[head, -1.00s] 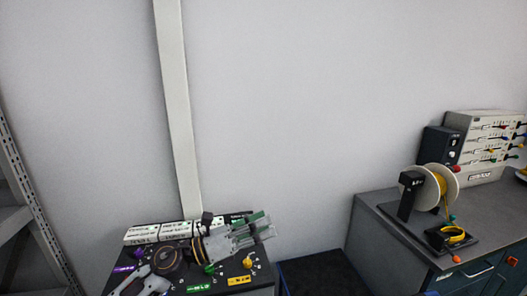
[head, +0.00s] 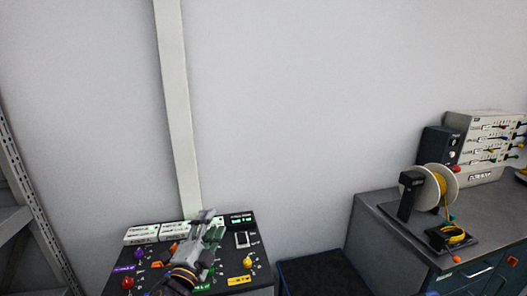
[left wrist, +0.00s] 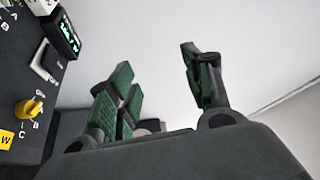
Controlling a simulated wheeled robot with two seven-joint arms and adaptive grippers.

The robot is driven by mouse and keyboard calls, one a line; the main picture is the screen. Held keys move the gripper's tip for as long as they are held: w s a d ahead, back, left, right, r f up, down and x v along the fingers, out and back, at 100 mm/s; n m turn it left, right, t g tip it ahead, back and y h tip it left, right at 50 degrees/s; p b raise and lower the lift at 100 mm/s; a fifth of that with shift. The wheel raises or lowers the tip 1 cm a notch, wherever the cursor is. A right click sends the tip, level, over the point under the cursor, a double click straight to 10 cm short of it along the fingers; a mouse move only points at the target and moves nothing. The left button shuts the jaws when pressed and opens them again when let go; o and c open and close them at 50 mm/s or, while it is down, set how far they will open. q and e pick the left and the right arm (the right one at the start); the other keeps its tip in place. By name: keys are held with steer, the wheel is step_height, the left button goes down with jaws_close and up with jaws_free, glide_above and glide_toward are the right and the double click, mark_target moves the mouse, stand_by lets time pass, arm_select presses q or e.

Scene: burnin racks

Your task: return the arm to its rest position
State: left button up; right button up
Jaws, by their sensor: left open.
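My left gripper (head: 212,226) is over the dark control panel (head: 223,281) at the lower left of the head view, its fingers pointing up the picture. In the left wrist view its green-padded fingers (left wrist: 160,88) stand apart with nothing between them. The panel shows at the left edge of that view, with a yellow knob (left wrist: 28,108) and a small green-lit display (left wrist: 68,36) beside the gripper. My right gripper is in neither view.
A grey bench (head: 378,226) at the right carries a cable spool (head: 438,188) and a rack of coloured plugs (head: 483,145). A dark, low box (head: 322,275) stands between panel and bench. Perforated metal shelving (head: 30,195) is at the far left.

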arm_select(q)
steer(key=s+a+f+n+g+y, duration=0.3)
steer(key=s+a+f+n+g, duration=0.15)
steer(key=f, duration=0.45)
steer(key=s+a+f+n+g+y, duration=0.2)
steer(key=s+a+f+n+g, duration=0.15)
steer(key=f+n, duration=0.35)
steer(key=s+f+n+g+h, duration=0.1)
steer(key=s+f+n+g, duration=0.1)
steer(key=s+f+g, duration=0.5)
steer(key=s+f+n+g, duration=0.1)
steer(key=s+f, duration=0.3)
steer(key=s, duration=0.7)
step_height(320, 180, down, 33)
steer(key=s+g, duration=0.1)
steer(key=s, duration=0.1)
steer(key=s+a+f, duration=0.2)
steer(key=s+f, duration=0.8)
steer(key=s, duration=0.1)
steer(key=s+a+f+g, duration=0.1)
steer(key=s+a+f, duration=0.1)
steer(key=s+f, duration=0.8)
steer(key=shift+s, duration=0.6)
